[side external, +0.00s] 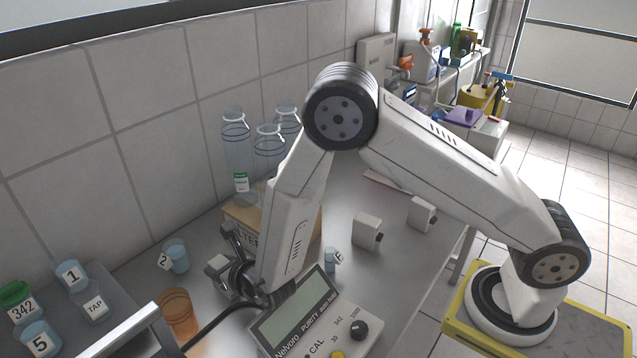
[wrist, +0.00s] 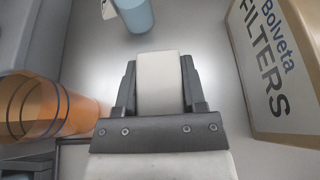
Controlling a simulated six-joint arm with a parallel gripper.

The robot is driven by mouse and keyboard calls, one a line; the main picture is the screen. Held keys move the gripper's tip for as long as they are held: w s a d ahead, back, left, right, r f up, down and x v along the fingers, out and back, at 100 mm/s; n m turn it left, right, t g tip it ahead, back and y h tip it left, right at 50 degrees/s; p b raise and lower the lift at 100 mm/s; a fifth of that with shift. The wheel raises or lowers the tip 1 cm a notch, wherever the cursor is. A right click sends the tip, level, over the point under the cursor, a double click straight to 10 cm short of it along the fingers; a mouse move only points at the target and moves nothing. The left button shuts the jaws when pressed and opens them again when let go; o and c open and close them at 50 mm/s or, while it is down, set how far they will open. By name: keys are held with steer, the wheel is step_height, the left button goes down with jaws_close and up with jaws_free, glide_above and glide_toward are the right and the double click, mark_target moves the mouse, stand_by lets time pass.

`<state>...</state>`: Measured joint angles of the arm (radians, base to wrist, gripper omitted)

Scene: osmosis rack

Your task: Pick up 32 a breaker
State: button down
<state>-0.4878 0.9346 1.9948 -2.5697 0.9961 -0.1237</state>
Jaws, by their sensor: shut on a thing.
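My gripper (side external: 236,262) points down over the bench in the side external view. In the wrist view my gripper (wrist: 160,72) is shut on a pale block (wrist: 160,85), with one dark finger on each side. The same held block (side external: 219,268) shows beside the fingers in the side external view. Two similar white blocks with dark knobs, a nearer one (side external: 367,231) and a farther one (side external: 421,214), stand on the bench to the right. No rating is readable on any block, so I cannot tell which is the 32 A breaker.
An orange cup (side external: 178,312) and a blue cup labelled 2 (side external: 176,257) stand left of my gripper. The filters box (wrist: 280,70) is close on its right in the wrist view. A purity meter (side external: 310,318) sits in front. Tall bottles (side external: 237,160) stand by the wall.

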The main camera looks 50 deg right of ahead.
steer(key=shift+r, duration=0.2)
steer(key=shift+r, duration=4.8)
steer(key=shift+r, duration=0.1)
